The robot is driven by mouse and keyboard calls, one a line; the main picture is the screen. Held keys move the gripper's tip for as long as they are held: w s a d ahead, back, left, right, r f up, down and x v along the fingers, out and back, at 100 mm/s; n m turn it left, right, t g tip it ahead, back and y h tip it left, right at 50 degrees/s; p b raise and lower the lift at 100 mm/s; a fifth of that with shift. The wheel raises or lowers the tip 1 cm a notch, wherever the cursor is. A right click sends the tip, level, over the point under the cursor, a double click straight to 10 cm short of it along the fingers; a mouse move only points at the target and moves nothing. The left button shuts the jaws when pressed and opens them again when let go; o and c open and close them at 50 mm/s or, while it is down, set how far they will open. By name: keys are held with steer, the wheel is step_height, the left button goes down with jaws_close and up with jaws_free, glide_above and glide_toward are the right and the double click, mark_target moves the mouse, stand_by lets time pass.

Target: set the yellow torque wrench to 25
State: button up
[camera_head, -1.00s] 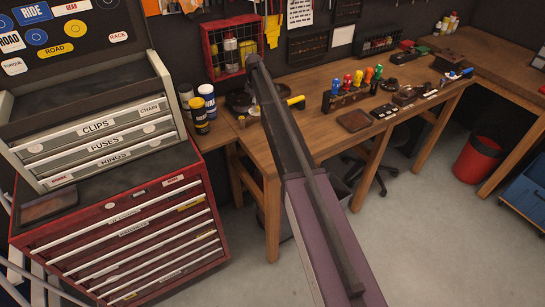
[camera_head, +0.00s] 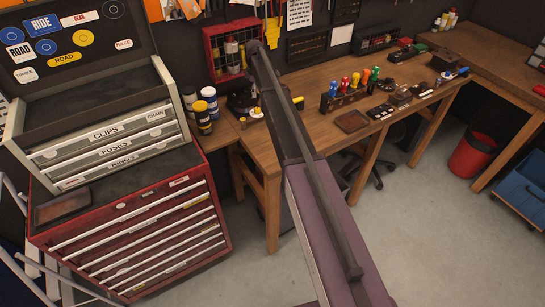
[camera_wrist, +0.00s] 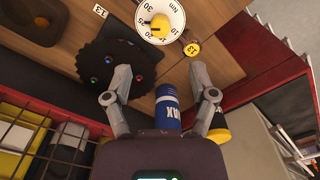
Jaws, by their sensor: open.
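In the wrist view a white dial (camera_wrist: 172,10) with numbers around its rim and a yellow knob (camera_wrist: 158,27) in its middle shows at the top edge, partly cut off. I cannot read its setting surely. My gripper (camera_wrist: 162,78) is open, its two fingers spread below the dial in the picture and apart from the knob. A blue can (camera_wrist: 166,110) shows between the fingers; I cannot tell how far below them it is. In the head view a yellow handle end (camera_head: 299,100) shows beside my arm, which hides the rest; my gripper is hidden there.
A dark toothed disc (camera_wrist: 101,75) with coloured dots lies left of the fingers. A red wire rack (camera_head: 228,50) stands at the bench's back. Cans (camera_head: 203,117) stand left of the bench, by the red tool chest (camera_head: 135,230).

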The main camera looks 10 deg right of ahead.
steer(key=shift+r+p, duration=1.85)
steer(key=shift+r, duration=0.35)
steer(key=s+f+m+b, duration=0.3)
steer(key=s+f+b, duration=0.2)
steer(key=s, duration=0.5)
steer(key=s+f+m+b, duration=0.2)
steer(key=s+f+b, duration=0.3)
steer(key=s, duration=0.5)
steer(key=s+f+m+b, duration=0.3)
steer(key=s+f+b, duration=0.2)
steer(key=s, duration=0.6)
steer(key=shift+f+m+b, duration=0.3)
steer(key=shift+f+b, duration=0.1)
steer(key=s+m, duration=0.4)
steer(key=s, duration=1)
steer(key=shift+s, duration=0.3)
